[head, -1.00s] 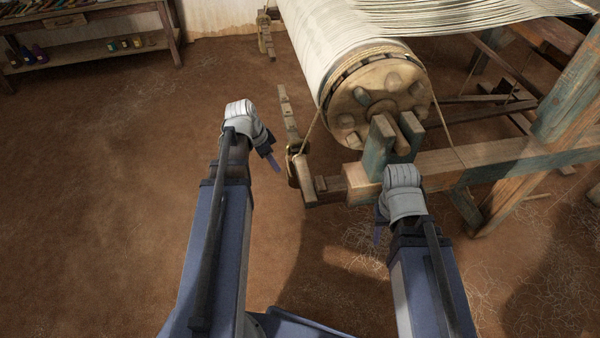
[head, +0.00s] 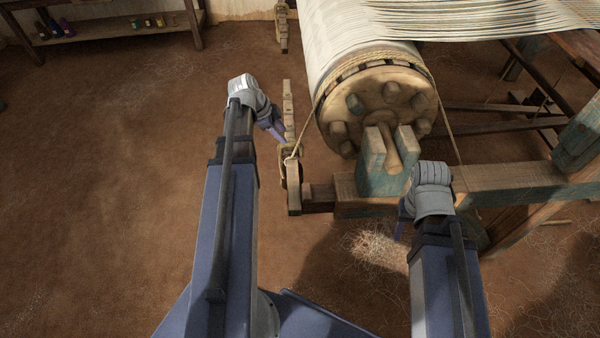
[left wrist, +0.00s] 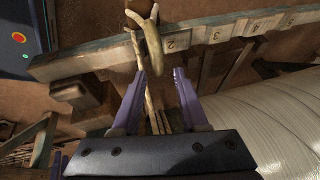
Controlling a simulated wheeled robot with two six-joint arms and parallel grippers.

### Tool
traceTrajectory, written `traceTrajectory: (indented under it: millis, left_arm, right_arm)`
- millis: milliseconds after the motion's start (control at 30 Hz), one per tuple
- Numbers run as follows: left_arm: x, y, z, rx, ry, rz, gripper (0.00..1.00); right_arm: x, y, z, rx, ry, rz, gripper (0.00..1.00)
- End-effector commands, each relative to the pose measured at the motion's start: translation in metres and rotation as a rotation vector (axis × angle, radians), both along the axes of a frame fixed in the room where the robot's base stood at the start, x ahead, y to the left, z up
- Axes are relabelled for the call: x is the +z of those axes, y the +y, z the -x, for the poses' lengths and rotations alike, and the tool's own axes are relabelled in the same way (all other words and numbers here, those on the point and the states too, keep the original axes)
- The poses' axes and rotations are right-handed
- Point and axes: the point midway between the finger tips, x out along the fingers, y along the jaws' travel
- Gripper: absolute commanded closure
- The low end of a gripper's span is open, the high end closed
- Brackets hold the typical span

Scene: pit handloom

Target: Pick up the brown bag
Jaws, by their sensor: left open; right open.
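I see no brown bag in either view. My left gripper (head: 278,132) is open and empty, left of the loom's front roller. Its two purple fingers also show apart in the left wrist view (left wrist: 159,73). A tan, curved cord-like piece (left wrist: 152,42) hangs over a numbered wooden beam (left wrist: 200,36) just ahead of them. My right gripper (head: 402,220) is open near the loom's lower crossbeam, partly hidden by its own wrist. I see nothing held in it.
The loom's large roller (head: 378,105), wound with pale threads, and its wooden crossbeam (head: 490,182) fill the right side. A shelf (head: 110,32) with small coloured jars stands at the back left. The brown earth floor (head: 100,200) on the left is clear.

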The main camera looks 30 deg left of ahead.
Motion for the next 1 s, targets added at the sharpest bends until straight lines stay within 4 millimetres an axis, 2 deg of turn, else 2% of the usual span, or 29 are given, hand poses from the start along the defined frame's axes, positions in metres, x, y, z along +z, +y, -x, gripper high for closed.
traceTrajectory:
  millis: [167, 400, 667, 1000]
  left_arm:
    - [-0.005, -0.001, -0.001, 0.0, 0.0, 0.0, 0.57]
    - [-0.025, -0.006, -0.009, 0.0, 0.0, 0.0, 0.57]
    - [-0.028, -0.008, -0.01, 0.001, 0.0, 0.0, 0.57]
    - [-0.065, -0.021, -0.023, 0.0, 0.001, -0.001, 0.57]
  right_arm:
    - [-0.005, 0.0, 0.0, 0.0, 0.0, 0.0, 0.53]
    - [-0.025, 0.0, 0.0, 0.0, 0.0, 0.0, 0.53]
    - [-0.028, 0.0, 0.0, 0.0, 0.0, 0.0, 0.53]
    - [-0.065, 0.0, 0.0, 0.0, 0.0, 0.0, 0.53]
